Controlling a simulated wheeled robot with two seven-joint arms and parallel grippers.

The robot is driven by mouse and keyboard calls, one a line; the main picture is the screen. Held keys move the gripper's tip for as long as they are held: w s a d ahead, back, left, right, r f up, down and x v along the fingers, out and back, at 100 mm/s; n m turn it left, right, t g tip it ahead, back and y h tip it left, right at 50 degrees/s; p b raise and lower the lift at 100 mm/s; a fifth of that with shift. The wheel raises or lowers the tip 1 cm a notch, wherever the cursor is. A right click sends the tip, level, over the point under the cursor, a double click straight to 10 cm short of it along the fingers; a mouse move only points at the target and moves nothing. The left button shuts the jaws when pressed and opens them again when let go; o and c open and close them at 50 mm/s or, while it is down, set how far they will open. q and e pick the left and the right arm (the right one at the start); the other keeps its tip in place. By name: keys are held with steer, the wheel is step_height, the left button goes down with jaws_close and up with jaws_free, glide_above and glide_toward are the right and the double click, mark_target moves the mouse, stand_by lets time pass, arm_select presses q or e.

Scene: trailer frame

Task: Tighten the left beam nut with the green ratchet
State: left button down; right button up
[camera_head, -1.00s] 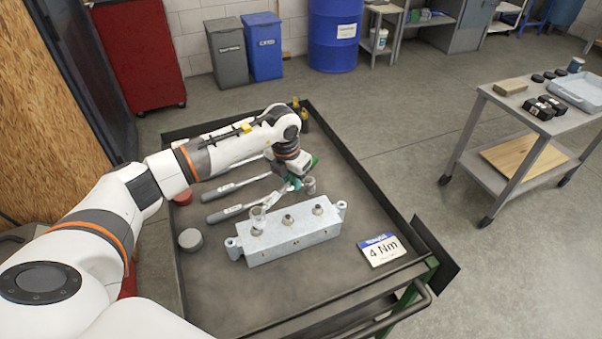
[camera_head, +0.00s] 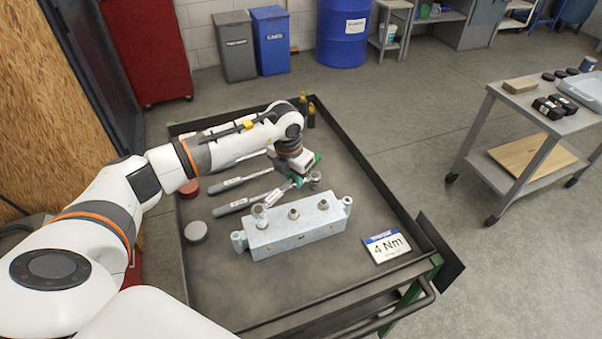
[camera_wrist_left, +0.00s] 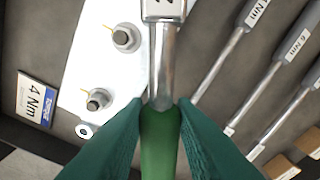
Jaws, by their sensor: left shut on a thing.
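My left gripper (camera_head: 297,178) is shut on the green handle of the green ratchet (camera_wrist_left: 161,140), between its green fingers in the left wrist view. The ratchet's silver shaft runs up that view beside the beam's nuts. In the head view the ratchet reaches toward the left beam nut (camera_head: 259,220), where a silver cylindrical piece stands over the nut; I cannot tell how it is seated. The grey beam (camera_head: 300,237) lies on the cart; its middle nut (camera_head: 294,213) and right nut (camera_head: 323,205) are uncovered. My right gripper is out of view.
Grey-handled wrenches (camera_head: 232,206) lie behind the beam. A small metal cylinder (camera_head: 315,180) stands near the gripper. A 4 Nm card (camera_head: 386,247) lies right of the beam, a grey round piece (camera_head: 196,232) left. The cart's rim (camera_head: 375,175) encloses them.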

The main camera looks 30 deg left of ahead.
arm_select(q)
steer(key=shift+f+b, duration=0.4)
steer(key=shift+f, duration=0.15)
steer(key=shift+f+b, duration=0.35)
steer(key=shift+f, duration=0.15)
steer(key=c, duration=1.7)
jaws_free()
jaws_close()
steer(key=shift+s+d+m, duration=0.3)
steer(key=shift+d+m, duration=0.5)
steer(key=shift+d, duration=0.1)
steer(key=shift+s+d+m+h+b, duration=0.15)
steer(key=shift+s+d+m+b, duration=0.1)
steer(key=shift+d+m, duration=0.2)
steer(key=shift+s+d+m+h+b, duration=0.15)
steer(key=shift+d+m+b, duration=0.05)
steer(key=shift+d+m, duration=0.25)
